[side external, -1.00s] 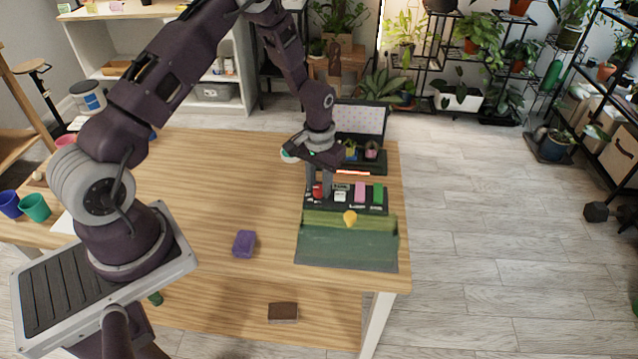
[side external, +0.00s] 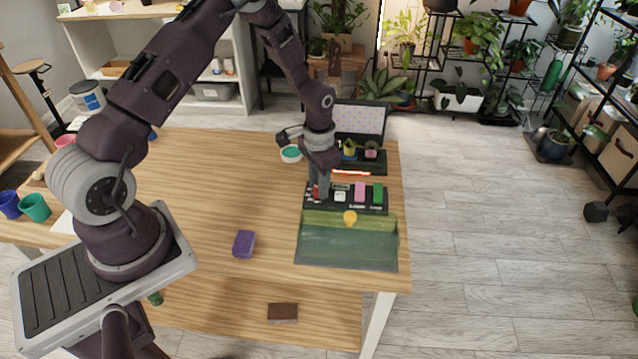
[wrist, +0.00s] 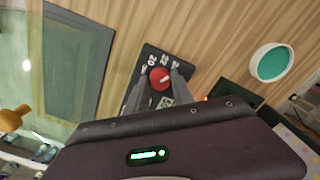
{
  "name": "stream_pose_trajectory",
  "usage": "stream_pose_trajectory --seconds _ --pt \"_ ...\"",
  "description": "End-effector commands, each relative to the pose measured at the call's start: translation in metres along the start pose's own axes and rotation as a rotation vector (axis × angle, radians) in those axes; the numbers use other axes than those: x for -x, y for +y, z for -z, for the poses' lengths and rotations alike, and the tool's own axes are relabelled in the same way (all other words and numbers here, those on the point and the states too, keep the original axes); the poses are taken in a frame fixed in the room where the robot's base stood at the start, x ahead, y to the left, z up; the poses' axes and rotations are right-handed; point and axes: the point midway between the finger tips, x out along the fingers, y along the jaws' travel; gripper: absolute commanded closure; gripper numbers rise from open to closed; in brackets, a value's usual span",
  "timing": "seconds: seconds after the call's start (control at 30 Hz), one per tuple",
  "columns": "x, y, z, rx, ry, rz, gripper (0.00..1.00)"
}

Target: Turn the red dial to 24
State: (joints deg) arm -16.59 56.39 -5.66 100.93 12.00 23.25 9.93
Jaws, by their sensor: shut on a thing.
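The red dial (wrist: 160,78) is on the left end of a dark panel (wrist: 150,60). White numbers are printed beside it, too small and tilted to read surely; a white mark shows on its face. My gripper (wrist: 161,84) points down with its two fingers on either side of the dial, shut on it. In the side view my gripper (side external: 319,190) is at the left end of the panel (side external: 345,206), and only a bit of the red dial (side external: 315,194) shows past the fingers.
White, pink (side external: 360,192) and green (side external: 378,194) pieces stand on the panel right of the dial. A purple block (side external: 244,244) and a teal-topped round container (side external: 291,153) are on the table. The table's left middle is clear.

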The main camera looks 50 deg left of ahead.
Motion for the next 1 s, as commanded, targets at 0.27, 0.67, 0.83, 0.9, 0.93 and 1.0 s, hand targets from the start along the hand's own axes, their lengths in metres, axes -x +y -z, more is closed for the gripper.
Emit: stream_pose_trajectory --seconds 0.27,0.67,0.83,0.9,0.93,1.0 --pt "0.001 0.0 0.0 0.0 0.0 0.0 1.0" --pt "0.0 0.0 0.0 0.0 0.0 0.0 0.5" --pt "0.02 -0.001 0.001 0.001 0.003 0.001 0.5" --pt "0.036 0.0 0.001 0.001 0.004 0.001 0.5" --pt "0.043 0.0 0.001 0.001 0.003 0.001 0.5" --pt "0.055 0.0 0.001 0.0 0.003 0.001 0.5"
